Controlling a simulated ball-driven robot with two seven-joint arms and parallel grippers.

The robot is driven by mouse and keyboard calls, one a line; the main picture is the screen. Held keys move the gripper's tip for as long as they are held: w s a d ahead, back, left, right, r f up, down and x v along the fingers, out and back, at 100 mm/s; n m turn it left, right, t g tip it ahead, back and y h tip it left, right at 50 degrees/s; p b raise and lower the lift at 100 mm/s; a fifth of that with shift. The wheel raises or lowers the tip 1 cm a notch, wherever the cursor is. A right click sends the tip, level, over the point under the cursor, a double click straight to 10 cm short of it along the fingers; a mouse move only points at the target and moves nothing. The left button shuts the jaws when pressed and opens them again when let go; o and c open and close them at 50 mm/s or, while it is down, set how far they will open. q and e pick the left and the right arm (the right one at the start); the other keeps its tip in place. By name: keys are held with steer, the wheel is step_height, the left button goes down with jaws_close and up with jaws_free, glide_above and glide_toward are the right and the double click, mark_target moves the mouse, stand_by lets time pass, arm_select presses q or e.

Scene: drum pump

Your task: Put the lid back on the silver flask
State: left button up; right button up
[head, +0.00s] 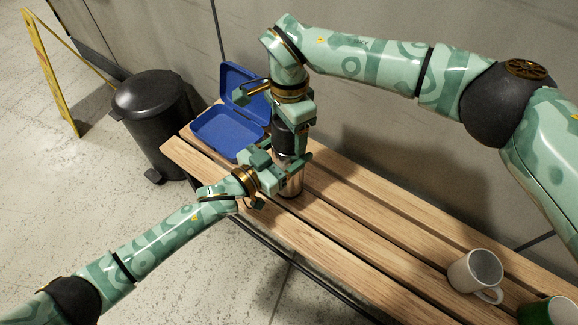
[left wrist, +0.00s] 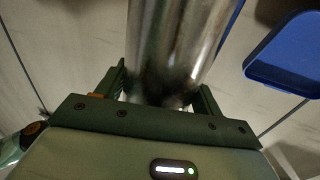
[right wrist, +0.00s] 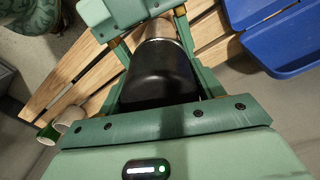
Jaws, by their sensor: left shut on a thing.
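The silver flask (head: 291,183) stands upright on the wooden bench; its body also shows in the left wrist view (left wrist: 175,45). My left gripper (head: 283,167) is shut on the flask's body from the front left. The black lid (head: 291,140) is directly above the flask, in line with it, and fills much of the right wrist view (right wrist: 160,72). My right gripper (head: 292,118) comes down from above with its fingers on both sides of the lid, shut on it. I cannot tell whether the lid is seated on the flask, as the fingers partly hide the joint.
An open blue box (head: 226,134) sits on the bench just behind and left of the flask. A white mug (head: 474,271) and a green mug (head: 549,312) stand at the right end. A black bin (head: 152,118) is beyond the bench's left end. The bench's middle is clear.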

steer(key=m, duration=1.2)
steer(key=shift+m, duration=0.4)
steer(key=m, duration=1.5)
steer(key=shift+m, duration=0.4)
steer(key=o, duration=1.2)
steer(key=shift+c, duration=0.2)
step_height(320, 180, up, 12)
steer(key=shift+f, duration=0.1)
